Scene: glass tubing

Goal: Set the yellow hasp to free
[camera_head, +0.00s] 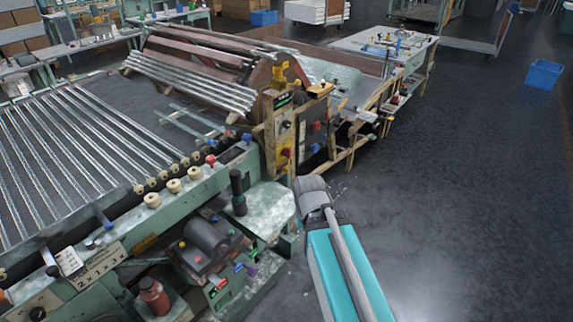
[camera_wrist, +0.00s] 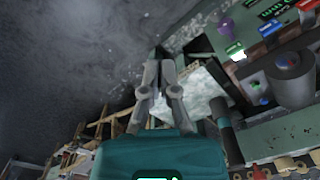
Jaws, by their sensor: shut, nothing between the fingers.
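My gripper (camera_wrist: 159,56) shows in the wrist view with its fingertips together and nothing between them. In the head view my teal arm reaches in from the bottom, and the fingers cannot be made out. No yellow hasp can be picked out for certain. A yellow fitting (camera_head: 280,75) sits on top of the control panel by the rack.
A green machine bench (camera_head: 180,205) with knobs and a dark upright handle (camera_head: 238,190) stands left of my arm. A rack of glass tubes (camera_head: 195,85) lies behind. A blue crate (camera_head: 543,74) is far right.

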